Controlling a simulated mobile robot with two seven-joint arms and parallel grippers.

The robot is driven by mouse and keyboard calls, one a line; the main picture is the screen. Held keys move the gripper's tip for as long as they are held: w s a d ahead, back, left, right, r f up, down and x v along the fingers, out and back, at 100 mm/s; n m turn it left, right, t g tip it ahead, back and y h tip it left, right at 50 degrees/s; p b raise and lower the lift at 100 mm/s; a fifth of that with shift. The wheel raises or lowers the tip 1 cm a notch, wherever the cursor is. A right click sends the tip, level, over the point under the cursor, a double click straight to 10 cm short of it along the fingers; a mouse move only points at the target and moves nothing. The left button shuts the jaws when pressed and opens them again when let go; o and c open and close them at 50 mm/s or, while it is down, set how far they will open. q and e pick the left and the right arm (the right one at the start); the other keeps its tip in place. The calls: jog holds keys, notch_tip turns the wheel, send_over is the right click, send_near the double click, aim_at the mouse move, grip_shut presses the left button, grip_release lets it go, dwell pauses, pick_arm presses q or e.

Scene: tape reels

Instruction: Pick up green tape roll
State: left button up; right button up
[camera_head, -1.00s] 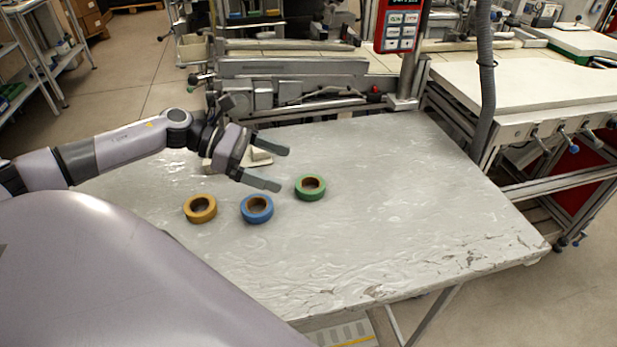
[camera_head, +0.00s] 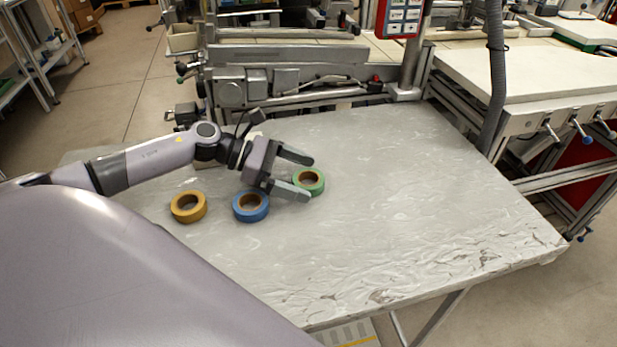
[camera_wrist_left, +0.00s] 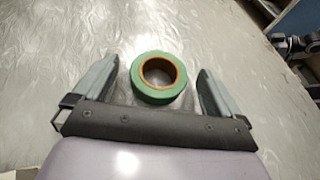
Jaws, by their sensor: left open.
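The green tape roll (camera_head: 312,189) lies flat on the grey table (camera_head: 400,200), to the right of the other rolls. My left gripper (camera_head: 308,178) is open, with its fingers reaching right at the roll and hiding part of its left side in the head view. In the left wrist view the green tape roll (camera_wrist_left: 158,97) sits between the two open fingers of the left gripper (camera_wrist_left: 157,85), with gaps on both sides. Whether the fingers are at the roll's height or above it I cannot tell. My right gripper is not in view.
A blue tape roll (camera_head: 250,207) lies just below the left gripper's wrist, with a yellow tape roll (camera_head: 188,207) to its left. The table's right half is clear. A metal machine frame (camera_head: 290,85) stands along the table's far edge.

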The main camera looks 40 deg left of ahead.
pick_arm(q)
jog(key=shift+w+d+f, duration=0.25)
jog(key=shift+w+d, duration=0.05)
jog(key=shift+d, duration=0.15)
jog(key=c, duration=1.1)
jog(key=shift+r, duration=0.2)
notch_tip(320, 180, up, 28)
jog(key=shift+f+p, duration=0.2)
jog(key=shift+p, duration=0.25)
